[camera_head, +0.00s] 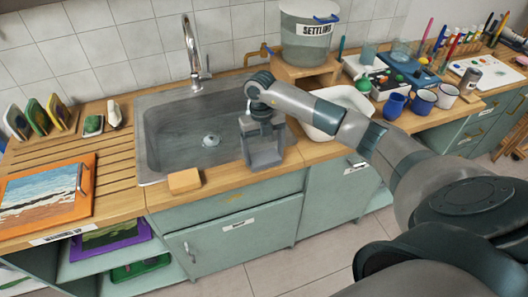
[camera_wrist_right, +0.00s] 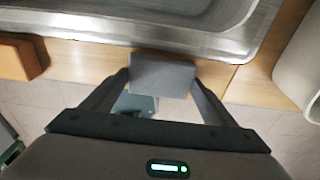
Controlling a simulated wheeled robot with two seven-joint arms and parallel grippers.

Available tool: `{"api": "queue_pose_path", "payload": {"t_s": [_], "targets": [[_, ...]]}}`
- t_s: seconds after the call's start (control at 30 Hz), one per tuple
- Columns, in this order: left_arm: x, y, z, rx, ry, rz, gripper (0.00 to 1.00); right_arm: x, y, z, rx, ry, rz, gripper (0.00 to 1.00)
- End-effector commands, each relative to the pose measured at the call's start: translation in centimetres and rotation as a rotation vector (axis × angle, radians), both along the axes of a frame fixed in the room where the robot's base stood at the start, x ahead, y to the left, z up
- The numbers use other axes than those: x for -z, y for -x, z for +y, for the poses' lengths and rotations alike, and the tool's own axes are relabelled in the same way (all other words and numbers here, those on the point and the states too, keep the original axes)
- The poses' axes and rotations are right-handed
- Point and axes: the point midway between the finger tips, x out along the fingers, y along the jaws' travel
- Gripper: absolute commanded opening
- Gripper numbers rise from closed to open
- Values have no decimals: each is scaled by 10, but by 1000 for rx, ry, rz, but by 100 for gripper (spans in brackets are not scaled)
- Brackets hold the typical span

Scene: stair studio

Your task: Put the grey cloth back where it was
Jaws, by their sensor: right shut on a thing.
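My left gripper is not in view.
The steel sink (camera_head: 170,145) is empty apart from its drain. An orange-tan block (camera_head: 184,181) lies on the front counter edge. A tap (camera_head: 194,55) stands behind the sink. A white basin (camera_head: 343,103) and enamel mugs (camera_head: 422,101) are to the right. A painting (camera_head: 45,200) lies left.

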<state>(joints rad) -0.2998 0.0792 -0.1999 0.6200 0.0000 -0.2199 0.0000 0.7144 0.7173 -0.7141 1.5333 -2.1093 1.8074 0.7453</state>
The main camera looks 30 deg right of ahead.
Motion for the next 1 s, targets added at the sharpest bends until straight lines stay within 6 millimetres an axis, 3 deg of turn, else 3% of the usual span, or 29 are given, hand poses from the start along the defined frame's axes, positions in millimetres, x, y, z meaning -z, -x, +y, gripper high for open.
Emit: {"api": "queue_pose_path", "payload": {"t_s": [0.07,0.1,0.17,0.67,1.0], "targets": [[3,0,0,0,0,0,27,3,0,0,0,0,0,59],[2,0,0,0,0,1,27,2,0,0,0,0,0,89],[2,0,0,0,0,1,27,2,0,0,0,0,0,98],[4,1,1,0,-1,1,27,-5,-2,0,1,0,-3,98],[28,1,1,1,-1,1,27,-54,-8,-2,0,0,-6,98]]}}
